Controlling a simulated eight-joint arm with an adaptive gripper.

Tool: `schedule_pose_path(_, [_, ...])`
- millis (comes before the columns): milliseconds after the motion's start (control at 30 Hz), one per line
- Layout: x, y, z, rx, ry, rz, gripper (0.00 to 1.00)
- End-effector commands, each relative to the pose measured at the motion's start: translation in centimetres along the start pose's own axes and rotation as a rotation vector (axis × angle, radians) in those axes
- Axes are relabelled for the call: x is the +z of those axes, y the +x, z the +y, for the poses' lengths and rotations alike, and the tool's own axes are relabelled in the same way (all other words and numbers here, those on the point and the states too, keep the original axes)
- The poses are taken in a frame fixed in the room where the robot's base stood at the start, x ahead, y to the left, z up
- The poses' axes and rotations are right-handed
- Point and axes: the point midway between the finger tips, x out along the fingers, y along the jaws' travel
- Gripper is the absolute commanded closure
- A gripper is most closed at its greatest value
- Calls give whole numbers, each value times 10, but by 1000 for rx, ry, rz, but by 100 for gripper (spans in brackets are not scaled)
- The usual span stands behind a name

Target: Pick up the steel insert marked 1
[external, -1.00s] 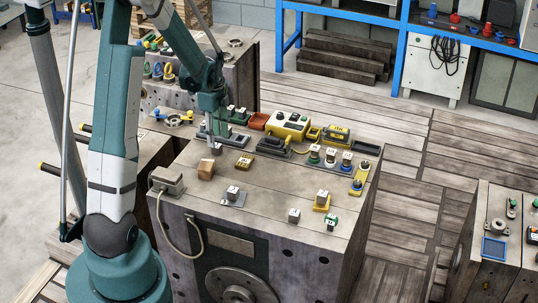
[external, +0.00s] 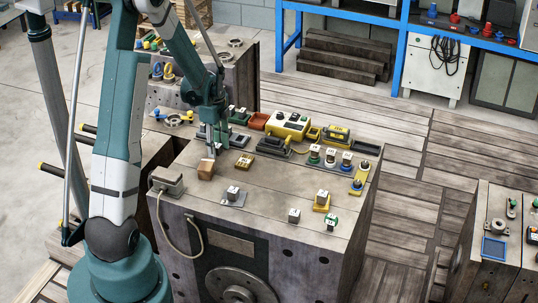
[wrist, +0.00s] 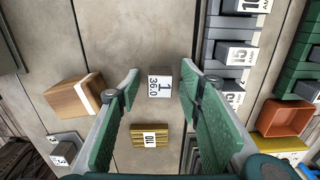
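The steel insert marked 1 (wrist: 160,82) is a small grey block with a white label reading 1 and 36.0. In the wrist view it stands between the two green fingers of my gripper (wrist: 159,90), with a gap on each side. My gripper is open and points down at the bench top; in the external view (external: 213,150) its fingers hide most or all of the insert. A brass block (wrist: 150,135) lies below the insert in the wrist view, and a wooden block (wrist: 72,98) lies to its left, outside the left finger.
Labelled grey blocks (wrist: 238,53) stand right of the right finger in the wrist view, with a red-orange tray (wrist: 284,118) beyond. In the external view, a yellow control box (external: 288,124) stands behind, and another marked block (external: 233,192) sits on a plate in front.

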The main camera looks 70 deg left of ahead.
Motion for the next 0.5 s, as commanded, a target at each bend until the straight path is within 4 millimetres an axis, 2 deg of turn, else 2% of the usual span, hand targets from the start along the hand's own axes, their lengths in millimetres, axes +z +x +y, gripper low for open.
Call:
schedule_pose_path(167, [0, 0, 0, 0, 0, 0, 63])
schedule_pose_path(433, [0, 0, 0, 0, 0, 0, 96])
schedule_pose_path(500, [0, 0, 0, 0, 0, 0, 97])
